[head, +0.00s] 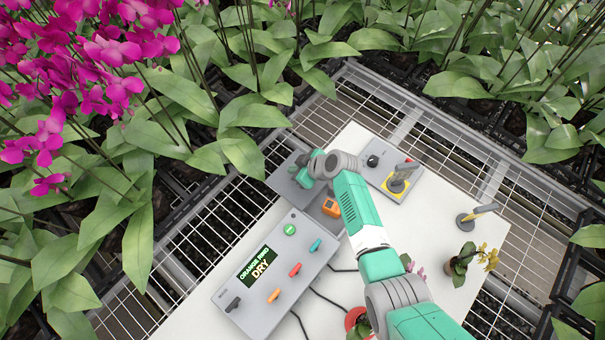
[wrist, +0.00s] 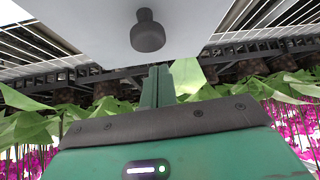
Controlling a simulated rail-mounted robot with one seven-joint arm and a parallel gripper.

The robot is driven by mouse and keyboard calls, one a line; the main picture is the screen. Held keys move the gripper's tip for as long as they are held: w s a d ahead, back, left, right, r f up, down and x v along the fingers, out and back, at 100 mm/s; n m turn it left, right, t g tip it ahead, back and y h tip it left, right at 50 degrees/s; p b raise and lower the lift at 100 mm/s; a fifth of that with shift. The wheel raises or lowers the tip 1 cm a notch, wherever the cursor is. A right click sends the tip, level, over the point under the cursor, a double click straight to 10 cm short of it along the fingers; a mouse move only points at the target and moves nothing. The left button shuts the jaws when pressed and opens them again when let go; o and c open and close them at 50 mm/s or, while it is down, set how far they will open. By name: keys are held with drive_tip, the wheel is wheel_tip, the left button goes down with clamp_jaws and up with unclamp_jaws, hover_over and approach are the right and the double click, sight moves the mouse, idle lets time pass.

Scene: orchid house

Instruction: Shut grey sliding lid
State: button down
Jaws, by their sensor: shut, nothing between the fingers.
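The grey lid (head: 281,180) lies at the top-left edge of the white table in the head view. The lower right of its grey box (head: 318,218) looks uncovered, with an orange item (head: 331,207) there. My gripper (wrist: 158,72) is shut and empty in the wrist view. A dark round knob (wrist: 148,32) on a pale grey surface shows just beyond the fingertips, apart from them. I cannot tell for sure that this surface is the lid. In the head view my wrist is over the lid and hides part of it and the fingertips.
A grey control panel (head: 235,290) with a display and coloured switches lies at the lower left. A grey box with a yellow-based lever (head: 396,184) stands right of my arm. Orchids (head: 95,60) crowd the left.

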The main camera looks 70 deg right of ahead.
drive_tip(key=shift+s+a+f, duration=0.1)
drive_tip(key=shift+s+a, duration=0.05)
drive_tip(key=shift+s, duration=0.6)
drive_tip(key=shift+s+a+f, duration=0.1)
drive_tip(key=shift+s+a, duration=0.05)
drive_tip(key=shift+s, duration=0.6)
